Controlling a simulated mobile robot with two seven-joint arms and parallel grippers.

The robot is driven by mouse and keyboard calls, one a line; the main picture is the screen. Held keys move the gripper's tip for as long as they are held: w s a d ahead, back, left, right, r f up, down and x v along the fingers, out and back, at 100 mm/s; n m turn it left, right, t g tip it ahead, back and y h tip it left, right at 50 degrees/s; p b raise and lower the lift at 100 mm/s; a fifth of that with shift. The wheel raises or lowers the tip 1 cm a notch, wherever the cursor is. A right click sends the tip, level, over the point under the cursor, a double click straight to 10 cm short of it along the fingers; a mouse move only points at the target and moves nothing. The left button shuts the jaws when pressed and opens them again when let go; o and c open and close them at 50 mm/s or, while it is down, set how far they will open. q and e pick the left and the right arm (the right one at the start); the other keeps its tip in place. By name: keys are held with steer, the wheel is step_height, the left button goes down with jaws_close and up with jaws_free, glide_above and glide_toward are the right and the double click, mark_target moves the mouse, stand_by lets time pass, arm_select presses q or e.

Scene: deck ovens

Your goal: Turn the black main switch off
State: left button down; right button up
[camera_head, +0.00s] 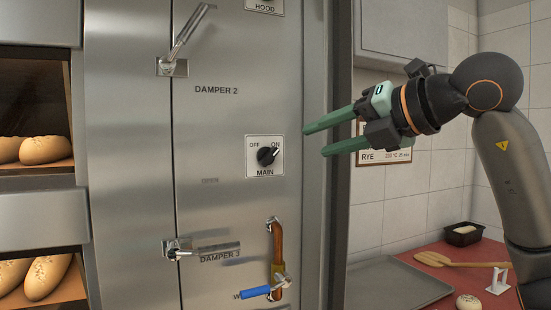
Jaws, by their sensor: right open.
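The black main switch (266,156) is a round knob on a white plate marked OFF, ON and MAIN, on the steel oven panel. Its pointer is turned to the upper right, toward ON. My right gripper (314,142) has green fingers, held apart and empty. They point left toward the panel, to the right of the switch plate and apart from the knob. My left gripper is not in view.
A damper lever (187,30) tilts up at the upper left and another lever (215,248) lies level lower down. A copper pipe with a blue-handled valve (257,292) is below the switch. A red counter (455,268) holds a tray (396,285) and a wooden paddle (460,260).

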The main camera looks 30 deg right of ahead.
mark_target(274, 155)
steer(key=x, duration=0.6)
steer(key=p+x, duration=0.1)
steer(key=x, duration=0.5)
steer(key=shift+w+d, duration=0.15)
steer(key=shift+d, duration=0.05)
steer(key=shift+r, duration=0.1)
jaws_close()
